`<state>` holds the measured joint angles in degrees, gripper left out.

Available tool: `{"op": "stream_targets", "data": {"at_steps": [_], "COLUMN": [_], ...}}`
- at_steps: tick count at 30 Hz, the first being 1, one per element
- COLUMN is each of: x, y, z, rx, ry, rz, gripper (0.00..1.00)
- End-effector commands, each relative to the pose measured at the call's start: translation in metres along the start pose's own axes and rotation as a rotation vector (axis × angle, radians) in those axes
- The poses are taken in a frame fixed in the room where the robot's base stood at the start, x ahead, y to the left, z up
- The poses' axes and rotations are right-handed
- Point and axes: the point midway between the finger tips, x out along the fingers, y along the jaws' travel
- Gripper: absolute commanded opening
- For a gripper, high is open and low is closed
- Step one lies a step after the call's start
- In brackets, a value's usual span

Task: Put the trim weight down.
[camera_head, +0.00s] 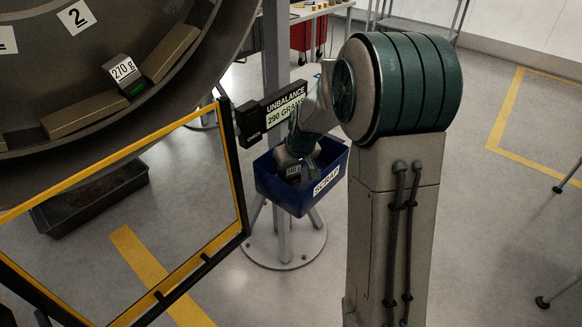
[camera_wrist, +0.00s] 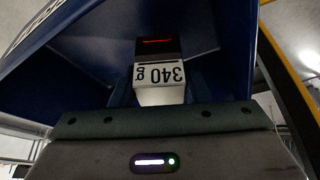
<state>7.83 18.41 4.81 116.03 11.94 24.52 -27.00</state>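The trim weight (camera_wrist: 160,74) is a small block with a white label reading 340 g, upside down in the wrist view, and a red-lit dark end. My gripper (camera_wrist: 158,92) is shut on it, with a finger on each side. In the head view my gripper (camera_head: 302,160) reaches down into the blue bin marked SCRAP (camera_head: 278,192). The weight (camera_head: 292,174) shows within the bin's opening, partly hidden by my gripper. Whether it touches the bin's floor cannot be seen. The bin's blue walls (camera_wrist: 75,65) also surround it in the wrist view.
A sign reading UNBALANCE 290 GRAMS (camera_head: 280,108) stands behind the bin. At left, a 270 g weight with a green light (camera_head: 125,75) sits between tan blocks in the round fan casing (camera_head: 150,20). A yellow-and-black framed clear panel (camera_head: 243,190) stands left of the bin.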

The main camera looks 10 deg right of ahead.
Motion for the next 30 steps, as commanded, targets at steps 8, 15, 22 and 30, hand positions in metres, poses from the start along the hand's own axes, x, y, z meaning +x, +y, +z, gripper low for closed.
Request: {"op": "stream_targets", "data": {"at_steps": [8, 15, 22, 30], "x": [-0.001, -0.008, -0.040, -0.095], "y": [0.000, 0.000, 0.001, 0.001], "z": [0.000, -0.003, -0.006, -0.006], "rx": [0.000, 0.000, 0.000, -0.001], "ry": [0.000, 0.000, 0.006, 0.005], "rz": [0.000, 0.000, 0.002, 0.003], "gripper": [0.63, 0.63, 0.63, 0.63]}}
